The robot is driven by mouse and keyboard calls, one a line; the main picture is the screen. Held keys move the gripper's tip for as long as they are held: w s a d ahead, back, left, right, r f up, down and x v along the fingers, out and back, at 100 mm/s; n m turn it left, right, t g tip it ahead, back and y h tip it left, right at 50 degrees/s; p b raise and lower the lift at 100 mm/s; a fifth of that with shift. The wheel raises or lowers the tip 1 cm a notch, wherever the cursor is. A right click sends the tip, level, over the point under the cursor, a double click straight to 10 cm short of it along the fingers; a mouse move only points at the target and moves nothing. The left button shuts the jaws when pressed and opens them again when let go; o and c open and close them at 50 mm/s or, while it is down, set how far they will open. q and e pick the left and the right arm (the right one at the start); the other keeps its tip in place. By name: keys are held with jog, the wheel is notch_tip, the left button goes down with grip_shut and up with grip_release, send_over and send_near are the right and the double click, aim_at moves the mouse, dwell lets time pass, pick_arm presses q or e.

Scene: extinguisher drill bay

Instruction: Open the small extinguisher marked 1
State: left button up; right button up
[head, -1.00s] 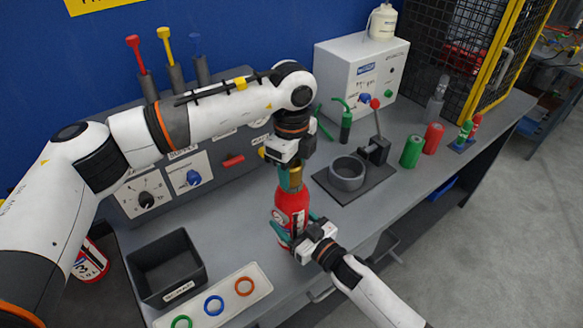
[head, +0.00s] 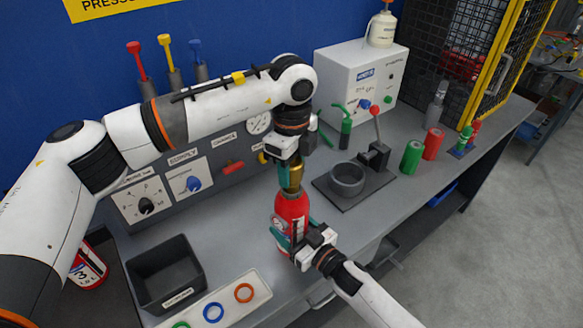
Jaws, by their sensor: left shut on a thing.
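The small red extinguisher (head: 290,208) stands upright at the bench's front, with a pale label on its body. I cannot read its number. My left gripper (head: 290,176) is above it, pointing down, shut on its brass-coloured cap (head: 297,176). I cannot tell whether the cap is still seated on the neck. My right gripper (head: 295,234) comes in from the front right, its teal fingers closed around the lower body. The fingers hide part of the label and base.
A grey ring fixture (head: 347,178) stands right of the extinguisher. A black bin (head: 190,258) and a tray (head: 262,288) with coloured rings are front left. Green (head: 411,157) and red (head: 433,143) cylinders stand right. Another red extinguisher (head: 90,268) is partly hidden at left.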

pick_arm(q)
jog(key=shift+r, duration=2.05)
pick_arm(e)
jog(key=o, duration=1.9)
jog(key=shift+o, duration=0.2)
